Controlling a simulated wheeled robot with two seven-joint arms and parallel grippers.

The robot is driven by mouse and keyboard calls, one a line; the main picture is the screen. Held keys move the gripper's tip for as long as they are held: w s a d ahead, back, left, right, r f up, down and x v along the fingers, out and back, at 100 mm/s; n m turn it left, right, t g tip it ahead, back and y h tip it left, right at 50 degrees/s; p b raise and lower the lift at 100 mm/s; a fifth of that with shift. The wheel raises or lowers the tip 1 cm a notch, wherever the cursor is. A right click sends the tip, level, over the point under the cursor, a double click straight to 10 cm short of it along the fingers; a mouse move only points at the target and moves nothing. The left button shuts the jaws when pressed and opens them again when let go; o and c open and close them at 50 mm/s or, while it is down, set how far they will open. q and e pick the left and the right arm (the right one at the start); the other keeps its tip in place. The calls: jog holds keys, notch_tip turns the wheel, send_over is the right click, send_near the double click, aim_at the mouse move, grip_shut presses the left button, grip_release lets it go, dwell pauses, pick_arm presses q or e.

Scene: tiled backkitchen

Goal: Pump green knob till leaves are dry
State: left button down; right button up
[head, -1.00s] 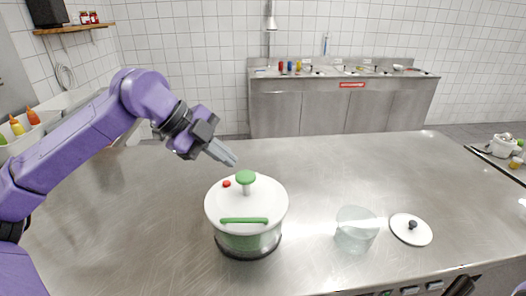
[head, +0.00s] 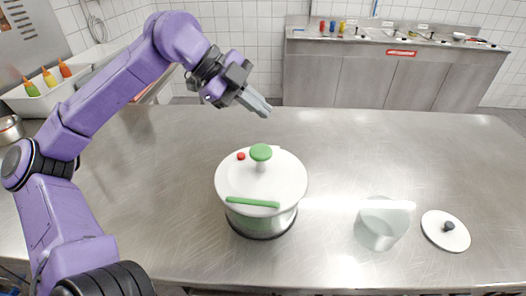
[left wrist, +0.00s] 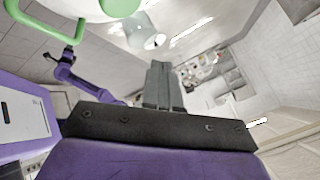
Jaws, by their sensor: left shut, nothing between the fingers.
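The salad spinner (head: 262,190) stands upright on the steel counter, with a white lid, a clear body and a dark base. Its green knob (head: 261,153) sticks up from the middle of the lid. A red button (head: 240,156) and a green handle bar (head: 252,202) are also on the lid. Leaves inside cannot be made out. My left gripper (head: 267,111) is shut and empty, above and behind the knob, apart from it. In the left wrist view the fingers (left wrist: 160,84) are together, and the green knob (left wrist: 120,6) shows at the top edge. My right gripper is not in view.
A clear container (head: 382,222) and a white lid with a dark knob (head: 446,231) lie right of the spinner. Sauce bottles (head: 48,77) stand in a white bin at the left. The counter's right and back (head: 400,140) are clear.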

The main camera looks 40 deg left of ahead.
aim_at(256, 150)
pick_arm(q)
jog(key=f+b, duration=0.1)
jog(key=f, duration=0.1)
jog(key=f+b, duration=0.3)
jog(key=f, duration=0.1)
jog(key=shift+s+f, duration=0.15)
jog(key=shift+s, duration=0.2)
jog(key=shift+w+f+b, duration=0.1)
jog(key=shift+f+b, duration=0.15)
jog(key=shift+b, duration=0.15)
jog(key=shift+r, duration=0.1)
jog(key=shift+s, duration=0.2)
jog(key=shift+w, duration=0.1)
dwell(0.8)
jog(key=shift+f+b, duration=0.4)
